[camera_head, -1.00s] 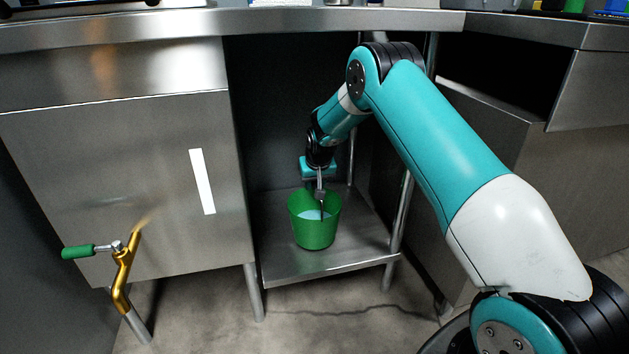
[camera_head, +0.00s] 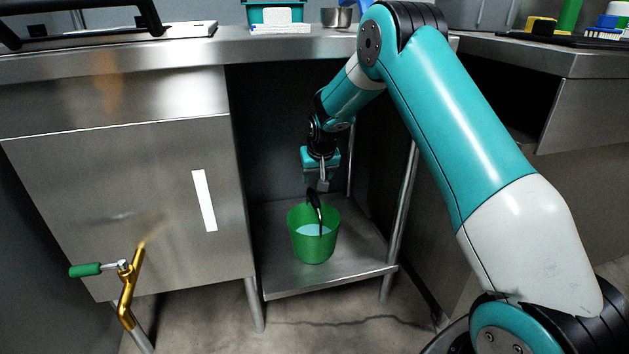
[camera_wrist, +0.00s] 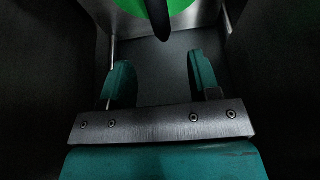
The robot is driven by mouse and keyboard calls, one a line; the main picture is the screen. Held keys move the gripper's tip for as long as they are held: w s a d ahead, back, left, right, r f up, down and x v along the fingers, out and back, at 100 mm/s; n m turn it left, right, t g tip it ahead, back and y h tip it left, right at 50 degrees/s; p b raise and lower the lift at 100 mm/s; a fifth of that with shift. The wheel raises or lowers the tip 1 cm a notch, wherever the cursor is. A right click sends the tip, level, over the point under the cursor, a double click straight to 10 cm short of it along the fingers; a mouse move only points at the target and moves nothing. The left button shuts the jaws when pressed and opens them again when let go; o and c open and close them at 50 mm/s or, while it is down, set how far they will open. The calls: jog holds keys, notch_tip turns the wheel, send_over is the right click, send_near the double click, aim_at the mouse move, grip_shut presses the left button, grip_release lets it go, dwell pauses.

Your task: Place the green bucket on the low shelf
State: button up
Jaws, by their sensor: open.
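The green bucket (camera_head: 313,246) stands upright on the low metal shelf (camera_head: 340,275), under the counter. Light blue water shows inside it, and its dark handle (camera_head: 314,205) stands up above the rim. My gripper (camera_head: 323,184) is above the bucket, apart from the handle, and empty. In the wrist view my gripper (camera_wrist: 163,85) has its two teal fingers spread wide. The bucket (camera_wrist: 185,6) and the dark handle (camera_wrist: 159,18) show at the top edge of that view, beyond the fingertips.
A counter (camera_head: 270,48) runs above the shelf, with metal legs (camera_head: 399,215) at its right side. A steel cabinet (camera_head: 110,200) stands to the left. A gold tap with a green lever (camera_head: 86,270) sticks out at the lower left.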

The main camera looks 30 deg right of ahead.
jog(key=v, duration=0.3)
jog(key=shift+p, duration=0.3)
